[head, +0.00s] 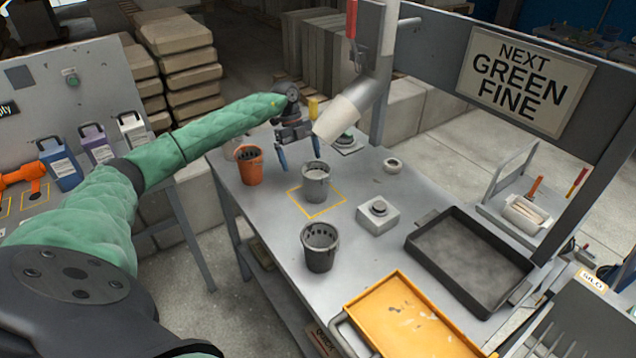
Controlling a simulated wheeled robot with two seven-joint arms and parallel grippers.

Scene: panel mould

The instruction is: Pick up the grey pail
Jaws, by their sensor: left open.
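A grey pail (316,187) stands upright on the metal table inside a yellow outlined square, below a pale spout (341,119). My left gripper (299,153) is open with its two blue fingers pointing down, just behind and above the grey pail. One finger is to the left of the pail and the other is near its far rim; I cannot tell if either touches it. A darker pail (320,259) stands nearer on the same table, and an orange pail (249,171) stands to the left. My right gripper is not in view.
A white box with a round button (378,215) sits right of the grey pail. A dark tray (470,258) and a yellow tray (405,320) fill the table's right and near side. A roll of tape (392,165) lies behind. A sign (522,82) reads "NEXT GREEN FINE".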

